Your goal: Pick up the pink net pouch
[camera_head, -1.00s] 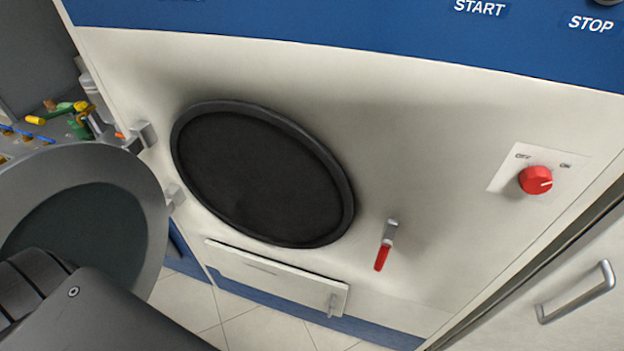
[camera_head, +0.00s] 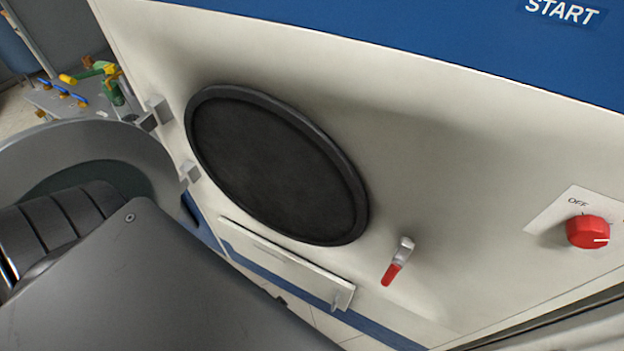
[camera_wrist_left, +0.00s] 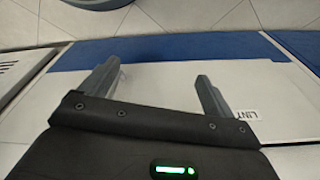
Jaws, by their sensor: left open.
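I see no pink net pouch in either view. The machine's round opening (camera_head: 275,170) is a dark oval with a black rim in the head view, and its inside is too dark to make out. The round grey machine door (camera_head: 150,150) stands swung open at the left, partly hidden behind my dark arm link. My left gripper (camera_wrist_left: 156,76) shows in the left wrist view with its two fingers wide apart and nothing between them. It is in front of a white panel with a blue band. My right gripper is in neither view.
A red-handled lever (camera_head: 397,262) and a red knob (camera_head: 587,232) stick out of the white front. A low hatch (camera_head: 285,262) is under the opening. A grey surface with coloured valves (camera_head: 75,97) stands behind the door. A LINT label (camera_wrist_left: 248,115) shows in the wrist view.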

